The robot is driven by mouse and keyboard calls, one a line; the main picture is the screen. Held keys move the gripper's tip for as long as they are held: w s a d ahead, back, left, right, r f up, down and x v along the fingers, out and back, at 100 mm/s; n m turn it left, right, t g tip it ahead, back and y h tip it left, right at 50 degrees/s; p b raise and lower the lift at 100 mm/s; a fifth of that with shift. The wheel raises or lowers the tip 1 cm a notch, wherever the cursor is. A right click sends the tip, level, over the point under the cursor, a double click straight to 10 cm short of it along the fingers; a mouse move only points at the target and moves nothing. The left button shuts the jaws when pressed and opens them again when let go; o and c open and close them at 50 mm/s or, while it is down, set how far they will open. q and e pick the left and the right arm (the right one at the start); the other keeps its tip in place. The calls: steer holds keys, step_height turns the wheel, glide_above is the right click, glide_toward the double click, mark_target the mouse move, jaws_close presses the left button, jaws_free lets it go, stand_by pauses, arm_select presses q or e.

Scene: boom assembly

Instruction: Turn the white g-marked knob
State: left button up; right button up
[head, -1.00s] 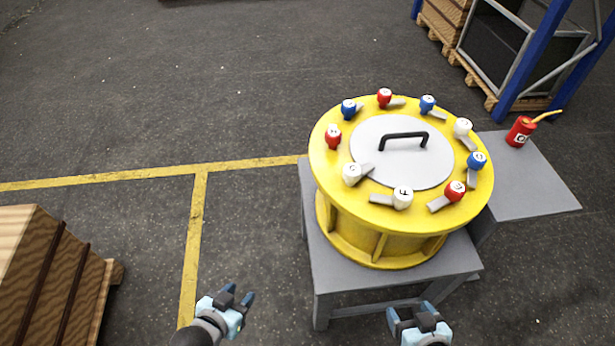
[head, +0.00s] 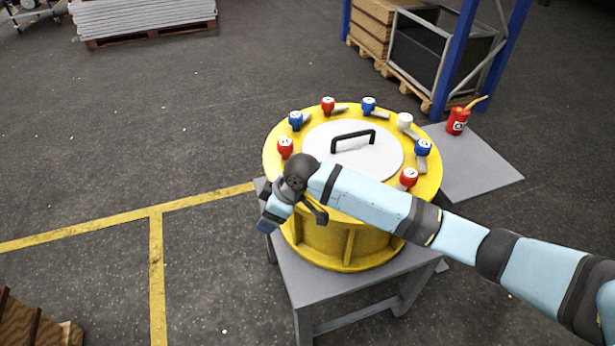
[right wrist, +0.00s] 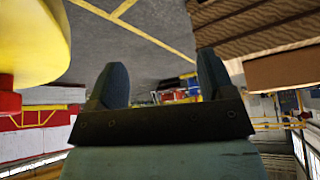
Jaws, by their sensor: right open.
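The yellow drum (head: 430,185) carries a ring of lettered knobs around a grey lid (head: 315,140). One white knob (head: 404,120) shows at the back right; its letter is too small to read. The white knobs at the drum's front are hidden behind my right arm, so I cannot make out the g-marked one. My right gripper (head: 268,220) hangs at the drum's front-left edge. In the right wrist view, its two fingers (right wrist: 163,76) are apart with nothing between them, and the yellow drum (right wrist: 30,45) is at the upper left. My left gripper is out of view.
Red knobs (head: 285,147) and blue knobs (head: 369,104) sit on the same ring. A black handle (head: 353,138) stands on the lid. The drum rests on a grey table (head: 290,285). A red oil can (head: 457,121) stands on the side table (head: 480,170).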

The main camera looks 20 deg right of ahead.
steer(key=w+d+r+n+g+h+b, duration=0.1)
steer(key=w+d+r+h, duration=0.25)
steer(key=d+r, duration=0.3)
steer(key=w+d+r+n+g+h+b, duration=0.1)
steer(key=w+d+r+g+h, duration=0.1)
steer(key=w+d+r, duration=0.5)
steer(key=f, duration=0.4)
steer(key=s+a+f, duration=0.1)
steer(key=f, duration=0.3)
steer(key=s+f+p, duration=0.1)
steer(key=f, duration=0.3)
steer(key=shift+a+f, duration=0.2)
steer(key=shift+f, duration=0.1)
steer(key=c, duration=0.9)
